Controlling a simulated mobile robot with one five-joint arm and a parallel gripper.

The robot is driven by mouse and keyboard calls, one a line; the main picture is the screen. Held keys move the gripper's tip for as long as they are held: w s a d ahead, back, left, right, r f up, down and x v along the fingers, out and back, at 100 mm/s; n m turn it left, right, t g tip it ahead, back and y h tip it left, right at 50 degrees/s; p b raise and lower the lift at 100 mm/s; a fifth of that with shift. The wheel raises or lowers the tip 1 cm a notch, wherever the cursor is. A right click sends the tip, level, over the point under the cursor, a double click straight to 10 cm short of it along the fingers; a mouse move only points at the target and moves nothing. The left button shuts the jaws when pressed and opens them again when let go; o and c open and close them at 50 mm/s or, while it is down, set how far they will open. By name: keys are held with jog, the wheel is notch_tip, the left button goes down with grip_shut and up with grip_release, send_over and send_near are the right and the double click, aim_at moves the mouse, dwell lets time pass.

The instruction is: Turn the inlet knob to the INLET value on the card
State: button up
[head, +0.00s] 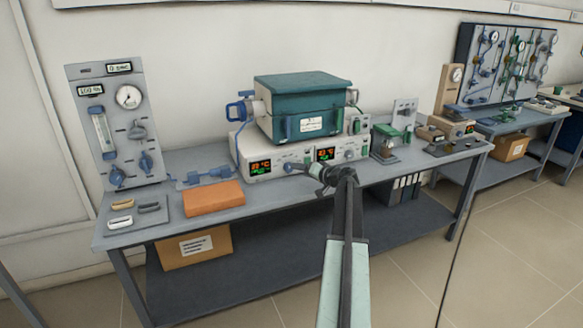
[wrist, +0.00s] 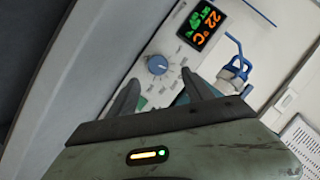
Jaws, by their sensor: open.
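A blue knob (wrist: 157,65) with a pale pointer mark sits on a white panel beside a lit display (wrist: 200,25) reading 22 °C. I cannot tell whether this is the inlet knob; its label is unreadable. My gripper (wrist: 160,77) is open, its fingertips apart and the knob showing just beyond the gap, with no visible contact. In the head view my gripper (head: 318,173) is in front of the furnace's white control base (head: 262,145). A white card (head: 312,124) is on the front of the green furnace (head: 300,92); its text is too small to read.
A grey gas panel (head: 108,105) with a gauge, flow tube and blue knobs stands at the left. An orange block (head: 214,197) and a small tray (head: 128,219) lie on the bench (head: 110,238). A stand (head: 390,140) is right of the furnace. Floor in front is clear.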

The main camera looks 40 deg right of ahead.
aim_at(289, 168)
jog(key=b+x, duration=0.1)
jog(key=x, duration=0.2)
jog(key=b+x, duration=0.1)
jog(key=x, duration=0.3)
jog(key=shift+w+d+f, duration=0.2)
jog(key=shift+d, duration=0.05)
grip_shut()
